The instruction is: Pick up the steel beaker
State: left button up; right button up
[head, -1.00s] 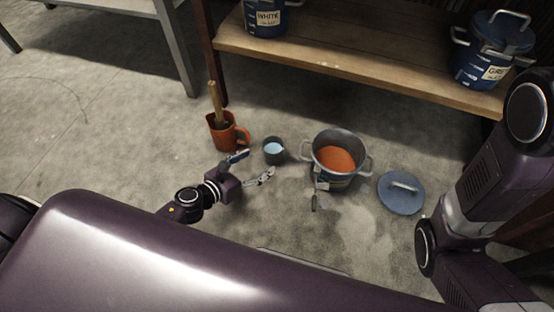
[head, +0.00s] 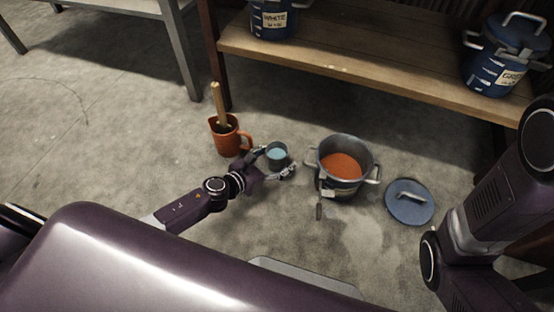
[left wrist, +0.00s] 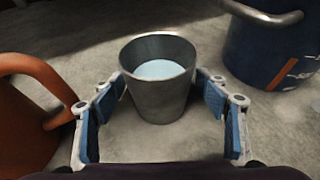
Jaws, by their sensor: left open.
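The steel beaker (head: 277,156) stands upright on the concrete floor between the orange jug and the open pot. It holds a pale blue content. In the left wrist view the beaker (left wrist: 158,84) is centred just ahead of my left gripper (left wrist: 160,100). The blue-padded fingers are open, one on each side of the beaker's near part, with visible gaps to it. In the head view my left gripper (head: 272,164) is at the beaker's near side. My right gripper is not in view; only my right arm shows at the right.
An orange jug (head: 229,141) with a wooden handle stands left of the beaker. A blue pot (head: 341,166) with orange content stands close on its right. A blue lid (head: 409,203) lies farther right. A wooden shelf (head: 370,68) with lidded pots is behind.

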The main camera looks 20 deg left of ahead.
pick_arm(q)
jog(key=c, duration=1.4)
jog(key=shift+c, duration=0.3)
jog(key=shift+r, duration=0.15)
